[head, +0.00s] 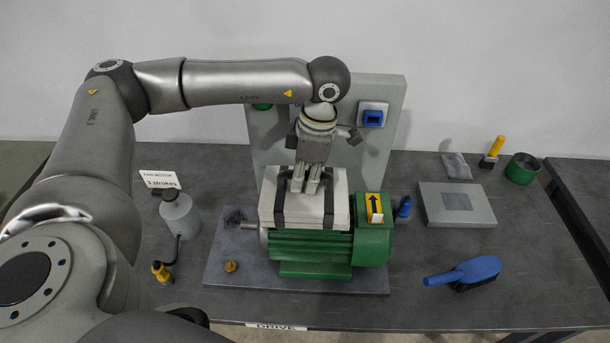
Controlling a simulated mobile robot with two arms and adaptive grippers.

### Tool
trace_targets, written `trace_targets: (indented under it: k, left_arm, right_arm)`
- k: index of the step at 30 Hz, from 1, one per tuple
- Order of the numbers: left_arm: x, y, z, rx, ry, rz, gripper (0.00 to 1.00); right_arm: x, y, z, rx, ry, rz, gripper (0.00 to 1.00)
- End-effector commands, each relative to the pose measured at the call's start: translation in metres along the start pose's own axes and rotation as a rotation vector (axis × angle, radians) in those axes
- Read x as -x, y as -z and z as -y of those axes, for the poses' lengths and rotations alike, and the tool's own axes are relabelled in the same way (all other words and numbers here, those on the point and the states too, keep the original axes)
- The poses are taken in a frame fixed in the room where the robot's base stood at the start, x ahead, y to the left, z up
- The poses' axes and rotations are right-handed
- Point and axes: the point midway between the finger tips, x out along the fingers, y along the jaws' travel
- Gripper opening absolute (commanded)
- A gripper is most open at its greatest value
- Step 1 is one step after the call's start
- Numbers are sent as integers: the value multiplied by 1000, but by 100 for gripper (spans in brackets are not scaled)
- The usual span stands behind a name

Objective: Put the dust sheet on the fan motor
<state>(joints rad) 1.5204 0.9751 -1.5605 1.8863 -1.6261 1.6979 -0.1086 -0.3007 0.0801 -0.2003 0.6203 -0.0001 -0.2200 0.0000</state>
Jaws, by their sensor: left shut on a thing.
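The dust sheet (290,208) looks like a pale, folded, block-shaped bundle with dark straps. It sits over the top of the green fan motor (310,249), and I cannot tell whether it rests fully on it. The motor's ribbed lower side and right end box stay uncovered. My left gripper (312,188) points down from above, its fingers shut on the sheet near its upper middle; the exact grip is small and partly hidden. My right gripper is not in view.
The motor stands on a grey base plate (225,272) before an upright grey panel (382,140). An oil can (180,216) and a card (160,180) are left. A grey box (456,205), blue brush (466,272) and green cup (522,168) are right. The front right table is mostly clear.

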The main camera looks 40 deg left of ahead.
Motion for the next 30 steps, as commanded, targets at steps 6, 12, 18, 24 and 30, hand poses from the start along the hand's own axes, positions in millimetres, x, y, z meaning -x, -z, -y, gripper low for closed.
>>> trace_targets:
  k: [6,12,18,24,30]
  left_arm:
    - [-1,0,0,-1,1,-1,39]
    - [-1,0,0,-1,1,-1,39]
    - [4,0,0,0,0,-1,39]
    - [34,-2,-1,-2,-4,4,39]
    - [80,-2,0,-1,-3,3,39]
  right_arm:
    - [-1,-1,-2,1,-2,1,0]
    - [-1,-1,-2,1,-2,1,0]
    - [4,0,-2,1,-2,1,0]
    - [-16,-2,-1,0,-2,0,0]
    - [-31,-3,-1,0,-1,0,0]
